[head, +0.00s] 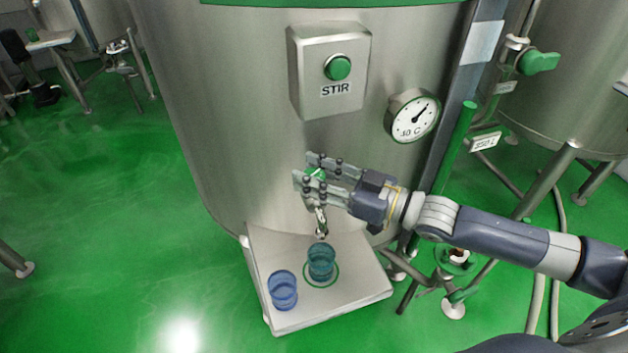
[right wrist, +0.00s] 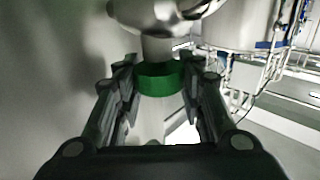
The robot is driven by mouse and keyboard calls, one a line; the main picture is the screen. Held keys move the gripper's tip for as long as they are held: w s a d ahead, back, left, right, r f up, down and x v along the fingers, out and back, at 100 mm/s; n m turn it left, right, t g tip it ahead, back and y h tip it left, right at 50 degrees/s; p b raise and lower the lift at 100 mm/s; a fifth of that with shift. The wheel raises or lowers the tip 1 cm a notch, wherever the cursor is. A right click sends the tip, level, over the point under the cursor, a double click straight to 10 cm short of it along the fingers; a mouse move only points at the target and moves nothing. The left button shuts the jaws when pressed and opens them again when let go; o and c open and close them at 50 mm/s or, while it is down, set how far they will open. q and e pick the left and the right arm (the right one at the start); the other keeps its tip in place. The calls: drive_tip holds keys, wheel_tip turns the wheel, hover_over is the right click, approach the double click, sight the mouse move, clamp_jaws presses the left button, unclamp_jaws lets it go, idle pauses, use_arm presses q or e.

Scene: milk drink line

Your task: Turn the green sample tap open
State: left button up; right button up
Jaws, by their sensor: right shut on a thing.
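The green sample tap (head: 315,173) is on the front of the steel tank, with its metal spout (head: 321,222) pointing down below it. My right gripper (head: 308,180) comes in from the right and is shut on the green tap handle. In the right wrist view the green handle (right wrist: 160,78) sits between the two fingers. The fingers hide most of the handle in the head view, so its turn angle is unclear. A teal cup (head: 321,262) stands in a green ring on the tray, under the spout. My left gripper is not in view.
A steel tray (head: 345,306) projects from the tank (head: 215,120) below the tap, with a blue cup (head: 283,291) at its left. Above are a STIR box (head: 308,100) and a dial gauge (head: 413,116). Pipes and a green valve (head: 540,61) stand at right. The floor at left is free.

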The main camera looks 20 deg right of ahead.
drive_tip(key=shift+w+n+g+y, duration=0.1)
drive_tip(key=shift+n+g+y, duration=0.2)
drive_tip(key=shift+n+g, duration=0.1)
drive_tip(key=shift+r, duration=0.1)
drive_tip(key=shift+n+g+y, duration=0.5)
drive_tip(key=shift+g+y, duration=0.1)
drive_tip(key=shift+g, duration=0.1)
drive_tip(key=shift+n+g+y+p, duration=0.95)
drive_tip(key=shift+n+g, duration=0.35)
drive_tip(key=shift+g, duration=0.5)
drive_tip(key=shift+n+g+y+p, duration=0.4)
drive_tip(key=shift+n+g, duration=0.4)
drive_tip(key=shift+g, duration=0.4)
drive_tip(key=o, duration=1.1)
drive_tip(key=shift+a, duration=0.1)
